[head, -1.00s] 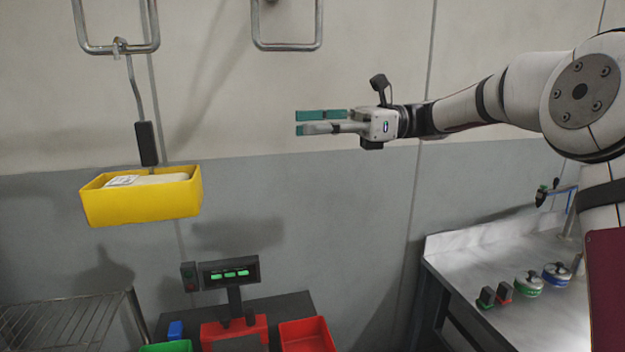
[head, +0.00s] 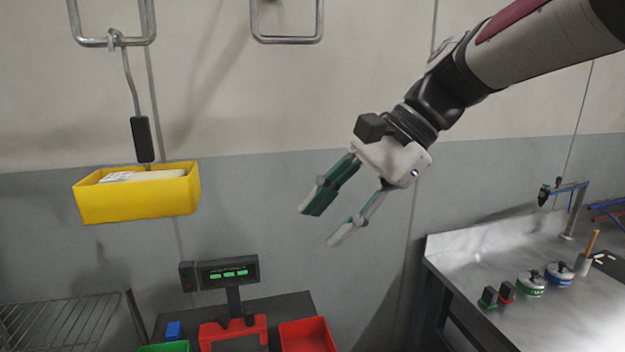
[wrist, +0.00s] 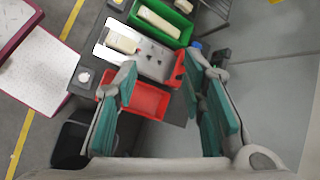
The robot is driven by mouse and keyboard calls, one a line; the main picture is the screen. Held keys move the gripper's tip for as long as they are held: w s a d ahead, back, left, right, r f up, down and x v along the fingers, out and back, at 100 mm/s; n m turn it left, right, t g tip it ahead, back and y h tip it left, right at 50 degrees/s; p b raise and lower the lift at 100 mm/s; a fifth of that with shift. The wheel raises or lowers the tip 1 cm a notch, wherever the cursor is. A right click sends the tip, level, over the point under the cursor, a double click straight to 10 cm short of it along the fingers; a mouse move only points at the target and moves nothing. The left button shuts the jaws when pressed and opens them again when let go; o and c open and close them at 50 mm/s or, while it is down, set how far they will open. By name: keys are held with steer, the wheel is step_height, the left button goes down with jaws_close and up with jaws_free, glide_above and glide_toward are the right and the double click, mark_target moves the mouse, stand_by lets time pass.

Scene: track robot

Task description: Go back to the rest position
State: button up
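My gripper (head: 322,222) hangs in the air right of the middle in the head view, tilted down and to the left. Its two teal-padded fingers are spread apart with nothing between them. In the wrist view my gripper (wrist: 165,105) is also open and empty, pointing down above a dark stand with a red tray. It touches nothing.
A yellow bin (head: 138,196) with a pale package hangs from a hook at left. Below are a scale display (head: 228,272), a red tray (head: 306,336) and a green bin (wrist: 160,22). A metal bench (head: 500,255) with several small items stands at right. A wire rack (head: 65,322) is at lower left.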

steer(key=s+d+f+n+t+h, duration=0.3)
steer(key=s+d, duration=0.3)
steer(key=d, duration=0.2)
steer(key=s+d+f+n+t+h+b, duration=0.1)
steer(key=s+d+f+n+t+h, duration=0.1)
steer(key=s+d+f+n+h, duration=0.2)
steer(key=s+d+f+n, duration=0.1)
steer(key=s+d+n, duration=0.1)
steer(key=s+d, duration=0.1)
steer(key=shift+d+f+t+h, duration=0.25)
steer(key=shift+d+t+h, duration=0.15)
steer(key=shift+d, duration=0.35)
